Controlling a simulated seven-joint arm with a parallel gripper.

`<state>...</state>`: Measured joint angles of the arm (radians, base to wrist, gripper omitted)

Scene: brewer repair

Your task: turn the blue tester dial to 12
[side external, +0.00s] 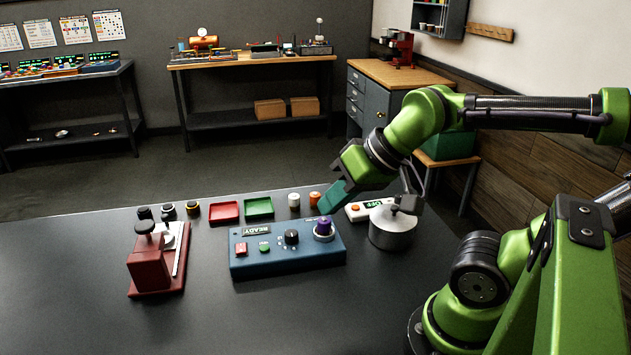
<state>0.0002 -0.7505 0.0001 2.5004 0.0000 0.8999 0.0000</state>
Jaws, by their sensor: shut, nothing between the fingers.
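The blue tester (288,256) sits on the dark table, with a display reading READY. Its black dial (291,237) stands on the top face, right of a green button (264,247) and a red switch (241,248). The dial's pointer and markings are too small to read. A purple part (324,226) stands in a round silver seat at the tester's right end. My gripper (326,205), with teal fingers, is shut and empty. It is just above and beside the purple part, up and right of the dial; I cannot tell whether it touches that part.
A red press (150,264) stands left of the tester. Red (223,212) and green (259,208) trays and several small parts lie behind. A metal pot (392,230) and a white box with an orange button (356,211) stand right. The front table is clear.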

